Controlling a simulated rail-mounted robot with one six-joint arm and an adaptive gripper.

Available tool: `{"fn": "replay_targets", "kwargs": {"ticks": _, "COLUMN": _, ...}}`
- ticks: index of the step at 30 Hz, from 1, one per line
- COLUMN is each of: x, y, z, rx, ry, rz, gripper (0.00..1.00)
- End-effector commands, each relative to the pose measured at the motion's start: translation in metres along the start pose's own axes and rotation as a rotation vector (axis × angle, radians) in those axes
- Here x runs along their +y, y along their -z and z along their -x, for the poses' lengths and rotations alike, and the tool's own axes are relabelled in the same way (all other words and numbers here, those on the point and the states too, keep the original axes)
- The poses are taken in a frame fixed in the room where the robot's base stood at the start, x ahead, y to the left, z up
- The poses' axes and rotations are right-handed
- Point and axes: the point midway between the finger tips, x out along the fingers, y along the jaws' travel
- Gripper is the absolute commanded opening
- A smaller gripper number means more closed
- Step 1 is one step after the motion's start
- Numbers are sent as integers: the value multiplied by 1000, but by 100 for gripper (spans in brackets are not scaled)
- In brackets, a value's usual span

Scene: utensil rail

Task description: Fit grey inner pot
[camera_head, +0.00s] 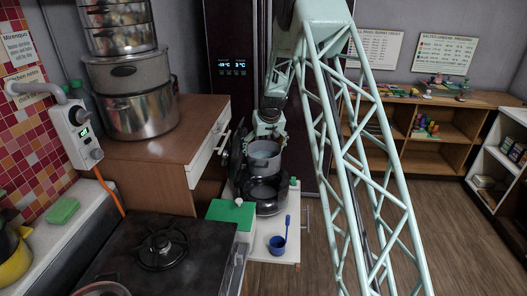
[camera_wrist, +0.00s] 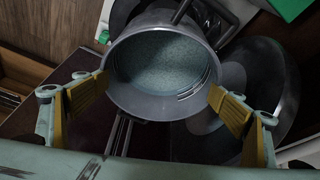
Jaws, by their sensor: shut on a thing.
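The grey inner pot (camera_head: 264,158) is in my gripper, upright or nearly so, above the far part of the black cooker (camera_head: 268,207). The cooker's round opening shows below and nearer than the pot, and its dark lid (camera_head: 236,160) stands open at the left. In the wrist view my gripper (camera_wrist: 160,98) has its yellow pads shut against opposite sides of the grey pot (camera_wrist: 135,97). The pot's speckled inside looks empty. The open lid (camera_wrist: 262,92) is at the right there. The pot hides much of the cooker in that view.
A green box (camera_head: 231,213) stands just left and in front of the cooker. A blue cup with a spoon (camera_head: 277,245) is in front on the white surface. A black stove (camera_head: 150,250) is at lower left. Stacked steel pots (camera_head: 138,115) stand on the wooden cabinet (camera_head: 178,150).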

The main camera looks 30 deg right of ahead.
Motion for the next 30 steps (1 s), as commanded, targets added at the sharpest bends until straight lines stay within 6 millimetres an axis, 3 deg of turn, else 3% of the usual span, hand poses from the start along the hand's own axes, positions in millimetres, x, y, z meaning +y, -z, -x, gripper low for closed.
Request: {"fn": "replay_targets", "kwargs": {"ticks": 30, "x": 0, "y": -17, "z": -43, "rx": 2, "ry": 0, "rz": 1, "gripper": 56}}
